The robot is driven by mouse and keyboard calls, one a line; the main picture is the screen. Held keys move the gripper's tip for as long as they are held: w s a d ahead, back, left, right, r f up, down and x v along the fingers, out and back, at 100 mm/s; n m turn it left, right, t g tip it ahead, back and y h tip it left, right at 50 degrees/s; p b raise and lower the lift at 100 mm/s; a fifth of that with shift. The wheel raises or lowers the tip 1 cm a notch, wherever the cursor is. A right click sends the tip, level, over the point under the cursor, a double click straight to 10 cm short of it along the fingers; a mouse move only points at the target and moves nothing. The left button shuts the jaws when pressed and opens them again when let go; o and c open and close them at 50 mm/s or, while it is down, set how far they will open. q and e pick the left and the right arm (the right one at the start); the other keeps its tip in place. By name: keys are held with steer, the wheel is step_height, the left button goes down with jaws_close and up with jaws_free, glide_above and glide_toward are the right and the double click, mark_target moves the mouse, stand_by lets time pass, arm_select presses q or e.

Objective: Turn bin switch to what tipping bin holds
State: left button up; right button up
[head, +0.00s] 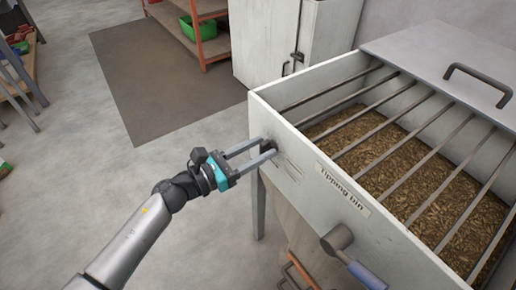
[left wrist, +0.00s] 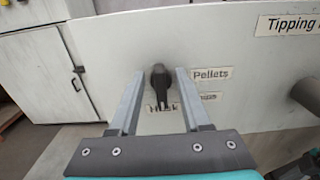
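The tipping bin (head: 375,225) is a pale metal box with a "Tipping bin" label, and dark bars cross its open top. It holds brown, short, rod-like pieces (head: 465,205) that look like pellets. The bin switch (left wrist: 160,82) is a black knob on the bin's front panel, its narrow end pointing down. A "Pellets" label (left wrist: 210,74) is at its upper right, a partly hidden one at its lower right, and one like "Husk" below, partly covered. My left gripper (head: 270,150) is open, its fingers either side of the knob with gaps visible.
A grey round shaft (head: 337,239) with a blue-gripped lever juts from the bin front, right of the switch. A flat lid (head: 450,60) with a handle lies at the bin's far end. A white cabinet (head: 268,40) stands behind.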

arm_select(q)
jaws_close()
arm_select(e)
steer(key=shift+w, duration=0.2)
arm_select(q)
steer(key=shift+n, duration=0.3)
steer(key=shift+w+n, duration=0.1)
steer(key=shift+n, duration=0.5)
steer(key=n, duration=0.2)
steer(key=n+p, duration=0.1)
steer(key=n, duration=0.1)
steer(key=n+p, duration=0.1)
steer(key=n, duration=0.1)
steer(key=shift+w+a+f+n, duration=0.2)
steer(key=shift+w+a+n, duration=0.1)
steer(key=shift+n, duration=0.1)
arm_select(e)
steer(key=s+f, duration=0.1)
steer(key=s+d+f, duration=0.1)
steer(key=d+f, duration=0.1)
steer(key=shift+s+d+f, duration=0.25)
steer(key=shift+s+f, duration=0.05)
steer(key=shift+s, duration=0.1)
arm_select(q)
jaws_free()
